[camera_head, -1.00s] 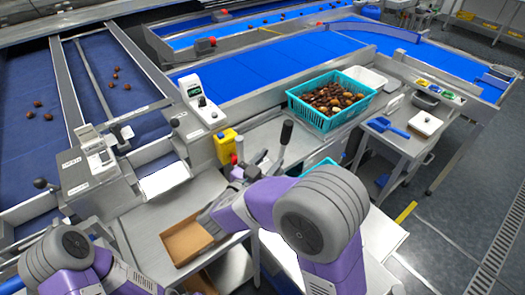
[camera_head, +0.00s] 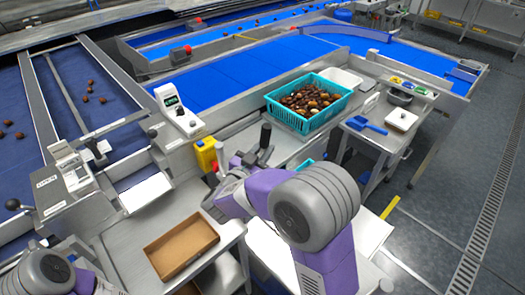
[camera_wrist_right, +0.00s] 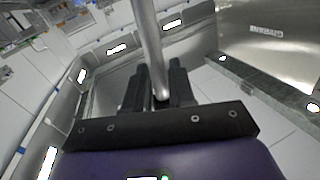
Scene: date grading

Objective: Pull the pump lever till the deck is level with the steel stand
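The steel stand (camera_head: 374,137) is at the right. A pale flat surface (camera_head: 372,232), possibly the deck, shows low behind my right arm, mostly hidden. My left gripper is out of frame.
A teal basket of dates (camera_head: 270,106) and a white tray (camera_head: 341,78) stand behind the lever. A blue scoop (camera_head: 364,125) and a white-lidded box (camera_head: 402,119) lie on the stand. A cardboard tray (camera_head: 181,248) sits at front left. Floor at right is clear.

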